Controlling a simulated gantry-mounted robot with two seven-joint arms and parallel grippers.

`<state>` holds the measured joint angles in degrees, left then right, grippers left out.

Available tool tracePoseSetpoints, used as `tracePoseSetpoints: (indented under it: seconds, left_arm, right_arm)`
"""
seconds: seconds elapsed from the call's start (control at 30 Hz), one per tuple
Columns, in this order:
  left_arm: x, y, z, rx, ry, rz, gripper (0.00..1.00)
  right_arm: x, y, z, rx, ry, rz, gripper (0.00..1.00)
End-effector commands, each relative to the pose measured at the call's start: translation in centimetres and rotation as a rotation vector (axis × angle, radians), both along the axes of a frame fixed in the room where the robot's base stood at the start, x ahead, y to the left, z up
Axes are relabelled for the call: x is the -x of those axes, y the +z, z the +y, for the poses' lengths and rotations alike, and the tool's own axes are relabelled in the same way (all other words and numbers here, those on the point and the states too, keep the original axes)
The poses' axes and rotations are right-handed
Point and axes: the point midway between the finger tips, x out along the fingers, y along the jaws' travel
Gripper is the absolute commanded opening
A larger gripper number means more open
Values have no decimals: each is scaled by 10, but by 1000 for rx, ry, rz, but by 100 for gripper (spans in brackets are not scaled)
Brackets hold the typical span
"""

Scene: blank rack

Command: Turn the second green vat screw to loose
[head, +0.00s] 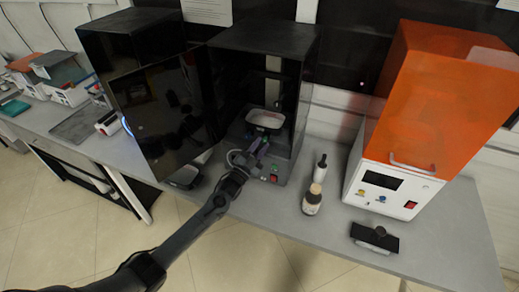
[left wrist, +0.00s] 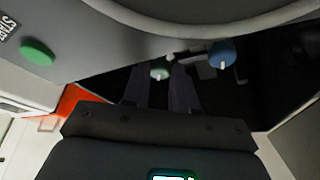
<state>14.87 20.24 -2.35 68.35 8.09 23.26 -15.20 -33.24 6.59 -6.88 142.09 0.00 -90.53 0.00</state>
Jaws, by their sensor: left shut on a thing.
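The dark printer (head: 300,70) stands open, with a pale vat (head: 265,119) inside it. My left gripper (head: 256,148) reaches into its front, just below the vat. In the left wrist view, a green vat screw (left wrist: 159,69) sits between the tips of my left gripper (left wrist: 159,82), which is shut on it. A blue knob (left wrist: 222,53) is to the right of it, apart from the fingers. The screw's turn angle cannot be told. My right gripper is not in view.
A green start button (left wrist: 37,52) is on the printer's base. The printer's dark door (head: 165,105) stands open at left. A black-handled tool (head: 375,238) lies in front.

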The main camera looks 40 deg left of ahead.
Motion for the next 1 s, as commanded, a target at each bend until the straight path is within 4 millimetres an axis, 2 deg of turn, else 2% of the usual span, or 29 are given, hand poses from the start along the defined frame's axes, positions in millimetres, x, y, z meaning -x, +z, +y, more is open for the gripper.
tracePoseSetpoints:
  seconds: [0.5, 1.0]
  left_arm:
    - [-2, -2, -4, 423, 1, -136, 0]
    - [-2, -2, -5, 583, -1, -187, 0]
  right_arm:
    - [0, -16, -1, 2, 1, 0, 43]
    - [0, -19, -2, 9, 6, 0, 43]
